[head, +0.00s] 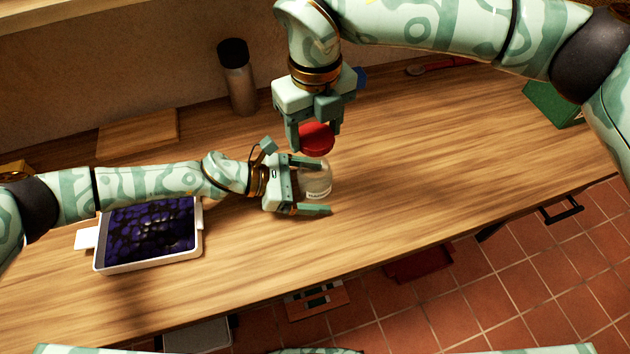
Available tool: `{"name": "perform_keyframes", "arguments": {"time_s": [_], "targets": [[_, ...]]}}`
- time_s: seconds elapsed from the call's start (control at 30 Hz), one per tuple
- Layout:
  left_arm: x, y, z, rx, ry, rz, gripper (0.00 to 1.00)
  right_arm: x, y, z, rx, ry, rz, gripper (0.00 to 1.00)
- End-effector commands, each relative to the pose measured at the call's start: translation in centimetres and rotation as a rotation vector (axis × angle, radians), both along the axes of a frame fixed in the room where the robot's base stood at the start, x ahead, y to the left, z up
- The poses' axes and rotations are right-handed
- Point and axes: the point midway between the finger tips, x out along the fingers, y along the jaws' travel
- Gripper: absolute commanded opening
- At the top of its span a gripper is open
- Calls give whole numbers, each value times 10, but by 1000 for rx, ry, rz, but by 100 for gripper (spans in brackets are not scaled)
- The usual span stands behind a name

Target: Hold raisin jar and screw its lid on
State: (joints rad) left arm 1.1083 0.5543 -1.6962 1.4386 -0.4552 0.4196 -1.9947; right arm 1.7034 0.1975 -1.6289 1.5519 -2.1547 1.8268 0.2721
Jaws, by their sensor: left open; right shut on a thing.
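A clear glass jar (318,180) with a pale label stands on the wooden counter near the middle of the head view. My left gripper (322,186) is open, with one finger on each side of the jar; whether they touch it I cannot tell. My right gripper (315,139) points down from above and is shut on a red lid (317,136). The lid is above the jar's mouth, which is partly hidden by the lid and a left finger. I cannot tell whether lid and jar touch.
A white tray of dark raisins (103,264) stands at the left. A cutting board (138,133) and a dark-topped flask (238,80) are at the back. A green box (550,106) is at the right. The counter right of the jar is clear up to its front edge.

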Motion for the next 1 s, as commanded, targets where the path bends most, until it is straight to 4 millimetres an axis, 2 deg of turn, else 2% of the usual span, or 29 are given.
{"name": "perform_keyframes", "arguments": {"time_s": [0.17,0.4,0.57,0.83,1.0], "targets": [[0,0,0,0,0,0,90,0,0,0,0,0,0,37],[0,1,0,1,0,0,23,0,0,0,0,0,0,37],[0,1,0,1,0,0,23,0,0,-5,0,0,0,37],[0,1,0,1,0,0,23,-1,0,-42,0,2,0,37],[0,1,0,1,0,0,23,0,0,-50,0,-1,0,37]]}}
